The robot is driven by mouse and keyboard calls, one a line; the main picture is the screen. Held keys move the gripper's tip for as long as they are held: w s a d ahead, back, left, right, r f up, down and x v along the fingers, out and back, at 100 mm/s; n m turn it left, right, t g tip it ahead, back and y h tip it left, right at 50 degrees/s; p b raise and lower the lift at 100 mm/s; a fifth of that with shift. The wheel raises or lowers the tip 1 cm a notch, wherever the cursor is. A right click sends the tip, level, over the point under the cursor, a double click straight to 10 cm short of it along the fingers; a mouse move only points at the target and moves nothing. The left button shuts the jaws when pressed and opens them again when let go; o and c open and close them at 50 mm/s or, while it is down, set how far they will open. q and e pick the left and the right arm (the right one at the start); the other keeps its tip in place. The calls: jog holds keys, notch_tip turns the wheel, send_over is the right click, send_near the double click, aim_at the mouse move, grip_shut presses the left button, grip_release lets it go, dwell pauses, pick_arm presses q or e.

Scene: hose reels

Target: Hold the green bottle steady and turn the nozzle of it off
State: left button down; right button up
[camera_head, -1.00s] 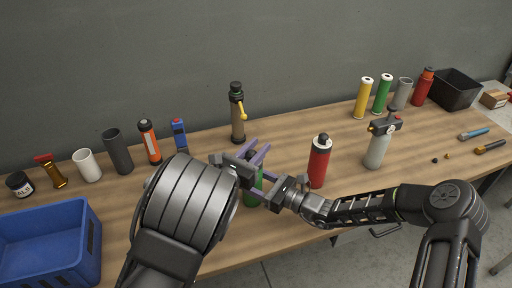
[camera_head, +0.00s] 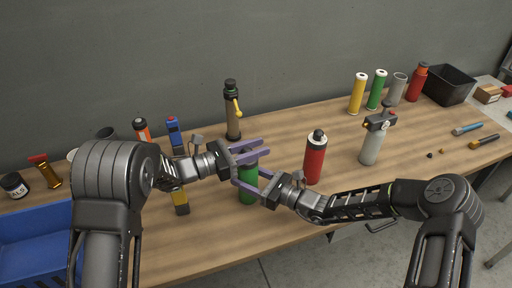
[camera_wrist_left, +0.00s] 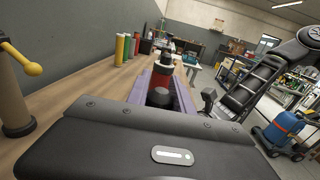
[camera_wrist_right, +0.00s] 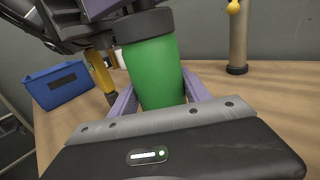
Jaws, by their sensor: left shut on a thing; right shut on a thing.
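The green bottle (camera_head: 248,192) stands upright near the front edge of the table, and in the right wrist view its green body (camera_wrist_right: 155,75) shows below a dark collar (camera_wrist_right: 145,25). My right gripper (camera_head: 250,184) is shut on the green body, one purple finger on each side. My left gripper (camera_head: 262,152) is higher, shut on the dark top of the bottle. In the left wrist view the dark top (camera_wrist_left: 160,96) sits between the purple fingers. The fingers hide much of the nozzle, so its setting cannot be told.
A red bottle (camera_head: 314,162) stands close to the right. A grey spray bottle (camera_head: 371,148) is farther right. A brown bottle with a yellow lever (camera_head: 233,112) stands behind. A blue bin (camera_head: 35,240) is at the left front. Bare table lies between the brown and red bottles.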

pick_arm(q)
jog(key=c, duration=1.1)
grip_release()
jog(key=v, duration=0.7)
jog(key=shift+a, duration=0.25)
jog(key=shift+s, duration=0.15)
